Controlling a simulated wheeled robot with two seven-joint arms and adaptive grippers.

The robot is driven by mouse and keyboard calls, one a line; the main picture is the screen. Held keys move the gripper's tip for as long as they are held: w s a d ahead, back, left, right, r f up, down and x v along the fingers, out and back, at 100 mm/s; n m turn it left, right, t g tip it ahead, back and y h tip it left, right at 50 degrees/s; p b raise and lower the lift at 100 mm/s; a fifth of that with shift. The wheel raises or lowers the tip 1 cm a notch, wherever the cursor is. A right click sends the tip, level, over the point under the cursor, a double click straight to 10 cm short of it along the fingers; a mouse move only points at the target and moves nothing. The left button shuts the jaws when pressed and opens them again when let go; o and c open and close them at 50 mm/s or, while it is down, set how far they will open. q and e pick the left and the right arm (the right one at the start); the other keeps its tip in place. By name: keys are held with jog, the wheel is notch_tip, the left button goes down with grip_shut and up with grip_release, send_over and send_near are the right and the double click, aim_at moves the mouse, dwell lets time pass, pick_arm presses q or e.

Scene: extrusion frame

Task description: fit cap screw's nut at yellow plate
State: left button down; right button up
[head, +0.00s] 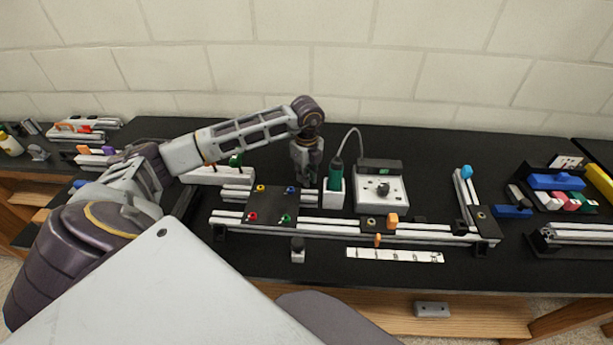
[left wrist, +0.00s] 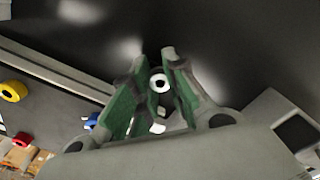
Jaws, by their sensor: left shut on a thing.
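My left gripper (head: 307,178) hangs fingers down over the bench, behind the frame and left of the green screwdriver. In the left wrist view its green-padded fingers (left wrist: 155,65) are closed on a small pale ring with a dark centre (left wrist: 158,82), which looks like the nut. The black plate (head: 272,205) sits at the left end of the frame and bears a yellow ring (head: 260,188), with blue, red and green rings at its other corners. The yellow ring also shows at the left in the left wrist view (left wrist: 14,90). The gripper is apart from the plate. I cannot make out the cap screw.
A green screwdriver (head: 336,175) stands in a white holder right of my gripper, beside a white box (head: 381,190) with a knob and cable. The rail (head: 340,228) runs right to another dark plate (head: 482,222). A white strip (head: 395,255) lies in front.

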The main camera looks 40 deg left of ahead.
pick_arm(q)
jog(key=shift+f, duration=0.25)
jog(key=shift+f, duration=0.15)
jog(key=c, duration=1.4)
grip_release()
jog(key=shift+c, duration=0.2)
notch_tip(320, 180, up, 12)
jog(key=shift+r+b, duration=0.2)
jog(key=shift+b, duration=0.1)
